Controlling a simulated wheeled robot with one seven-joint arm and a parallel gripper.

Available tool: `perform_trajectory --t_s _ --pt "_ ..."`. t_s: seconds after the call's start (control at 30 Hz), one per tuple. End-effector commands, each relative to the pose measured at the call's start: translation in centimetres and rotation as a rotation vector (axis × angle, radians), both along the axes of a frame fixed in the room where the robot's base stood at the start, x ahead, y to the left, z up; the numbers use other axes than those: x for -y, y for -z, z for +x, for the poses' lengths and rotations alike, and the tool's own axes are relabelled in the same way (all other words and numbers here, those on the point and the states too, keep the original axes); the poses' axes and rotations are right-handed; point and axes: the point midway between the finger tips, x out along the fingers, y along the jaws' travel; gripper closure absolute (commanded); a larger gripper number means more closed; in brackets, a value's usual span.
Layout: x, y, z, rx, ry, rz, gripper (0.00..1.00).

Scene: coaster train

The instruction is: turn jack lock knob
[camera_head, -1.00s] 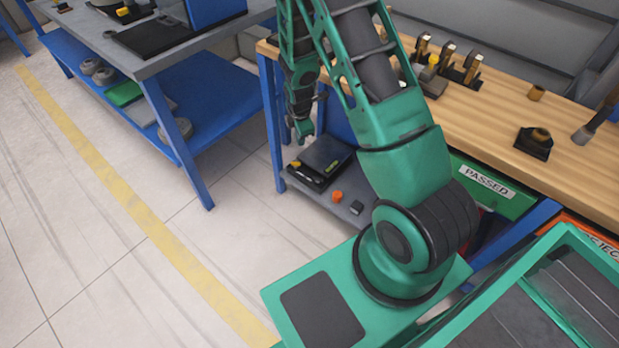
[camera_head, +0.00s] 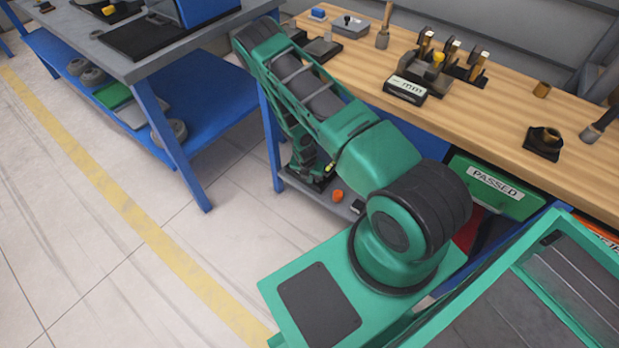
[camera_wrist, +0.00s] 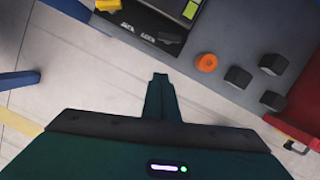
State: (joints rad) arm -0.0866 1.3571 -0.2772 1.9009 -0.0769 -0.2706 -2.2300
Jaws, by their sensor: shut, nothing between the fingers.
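A black device (camera_wrist: 142,22) lies on the lower shelf at the top of the wrist view. It has a yellow knob-like part (camera_wrist: 98,5), small white labels, a small dark part (camera_wrist: 170,40) near its end and a lit green-yellow patch. In the head view my gripper (camera_head: 318,180) is low over the shelf and covers most of the device.
An orange round piece (camera_wrist: 207,62) and several dark blocks (camera_wrist: 238,77) sit on the grey shelf (camera_wrist: 215,95) to the right. A red part (camera_wrist: 306,95) is at the right edge. The wooden bench (camera_head: 480,110) lies above the shelf. A blue table leg (camera_head: 270,140) stands close left.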

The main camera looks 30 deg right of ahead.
Motion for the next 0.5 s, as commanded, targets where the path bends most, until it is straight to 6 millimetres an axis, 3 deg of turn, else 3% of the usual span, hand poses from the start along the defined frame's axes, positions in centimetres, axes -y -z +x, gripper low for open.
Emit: perform_trajectory --t_s 0.4,0.5 --pt "1.0 7.5 1.2 0.0 -0.003 0.001 1.0" --pt "2.0 8.0 2.1 0.003 0.0 0.001 1.0"
